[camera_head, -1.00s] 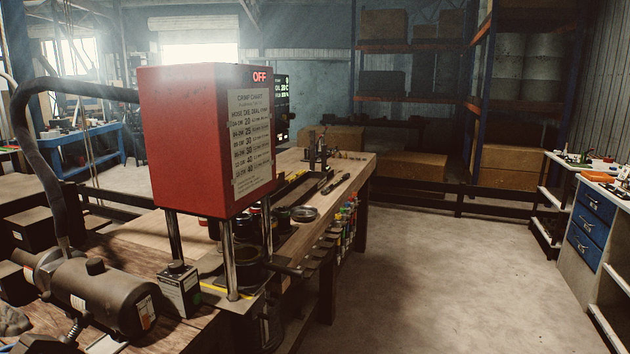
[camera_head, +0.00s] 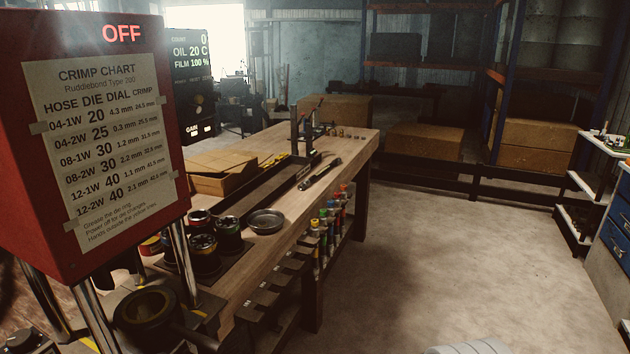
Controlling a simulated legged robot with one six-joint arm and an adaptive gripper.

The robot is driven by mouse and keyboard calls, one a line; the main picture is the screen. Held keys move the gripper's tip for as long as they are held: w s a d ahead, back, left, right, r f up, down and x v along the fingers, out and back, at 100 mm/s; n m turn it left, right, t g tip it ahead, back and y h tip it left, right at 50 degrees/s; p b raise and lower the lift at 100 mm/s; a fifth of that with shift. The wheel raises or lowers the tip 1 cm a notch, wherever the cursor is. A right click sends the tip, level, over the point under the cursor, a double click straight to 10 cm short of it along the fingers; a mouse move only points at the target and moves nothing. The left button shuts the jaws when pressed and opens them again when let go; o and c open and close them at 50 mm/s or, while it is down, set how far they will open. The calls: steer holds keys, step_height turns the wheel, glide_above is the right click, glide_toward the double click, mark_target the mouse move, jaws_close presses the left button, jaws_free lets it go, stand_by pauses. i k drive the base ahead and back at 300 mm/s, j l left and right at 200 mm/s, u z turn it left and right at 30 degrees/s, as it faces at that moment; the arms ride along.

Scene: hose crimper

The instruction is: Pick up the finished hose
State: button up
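A short dark rod-like piece with lighter ends (camera_head: 320,174), which looks like a hose, lies on the wooden workbench (camera_head: 345,160) near its right edge, beside a long dark tray (camera_head: 262,192). I cannot tell from here whether it is the finished hose. The red crimper (camera_head: 75,140) stands close on the left, with a crimp chart on its face and a red OFF sign. Its round dark die ring (camera_head: 147,309) sits below between the posts. My gripper is not in view.
Dark die cups (camera_head: 204,252) and a round metal dish (camera_head: 266,221) stand on the bench. Several coloured bottles (camera_head: 329,224) hang along its side. A cardboard box (camera_head: 222,176) lies behind the tray. The concrete floor (camera_head: 440,255) right of the bench is clear.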

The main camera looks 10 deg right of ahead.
mark_target(307, 182)
steer(key=i+l+u, duration=0.1)
steer(key=i+l, duration=0.3)
steer(key=i, duration=0.2)
steer(key=i+l+u, duration=0.35)
steer(key=i+l, duration=0.5)
steer(key=i, duration=0.4)
steer(key=i+l+u, duration=0.35)
steer(key=i+l, duration=0.8)
